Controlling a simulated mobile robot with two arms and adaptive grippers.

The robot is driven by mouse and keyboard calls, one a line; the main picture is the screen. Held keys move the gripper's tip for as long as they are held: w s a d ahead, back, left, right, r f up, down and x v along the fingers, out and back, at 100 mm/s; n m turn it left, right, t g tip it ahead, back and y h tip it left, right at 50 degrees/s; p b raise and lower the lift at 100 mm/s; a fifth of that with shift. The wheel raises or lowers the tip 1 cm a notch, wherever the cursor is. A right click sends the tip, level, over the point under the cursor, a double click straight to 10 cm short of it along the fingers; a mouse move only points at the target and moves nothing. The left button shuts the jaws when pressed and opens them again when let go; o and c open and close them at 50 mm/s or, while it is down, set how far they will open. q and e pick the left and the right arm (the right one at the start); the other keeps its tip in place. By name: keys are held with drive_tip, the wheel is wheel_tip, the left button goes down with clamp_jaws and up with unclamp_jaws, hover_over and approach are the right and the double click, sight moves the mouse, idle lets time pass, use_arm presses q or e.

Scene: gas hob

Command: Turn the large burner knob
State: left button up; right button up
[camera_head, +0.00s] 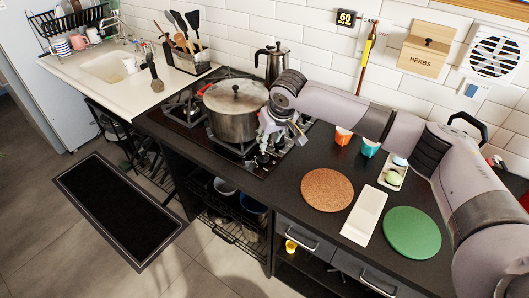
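The black gas hob (181,123) is set in the dark counter, with a large steel pot (234,110) on it. My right arm comes in from the right, and my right gripper (274,143) hangs over the hob's right side, just right of the pot. Small knobs (262,159) show at and below its fingertips. The gripper covers part of the knob area, so I cannot tell which knob is the large one or whether the fingers touch it. Its finger opening is too small to make out. My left gripper is not in view.
A moka pot (272,62) stands behind the hob. Right of the gripper lie a cork mat (327,190), a white tray (364,216) and a green round board (412,232). Small orange and teal cups (370,147) stand near the wall. A sink (108,67) is at the left.

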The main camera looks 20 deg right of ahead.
sight(264, 154)
drive_tip(key=x, duration=0.9)
drive_tip(key=shift+w+f, duration=0.1)
drive_tip(key=shift+f, duration=0.25)
clamp_jaws()
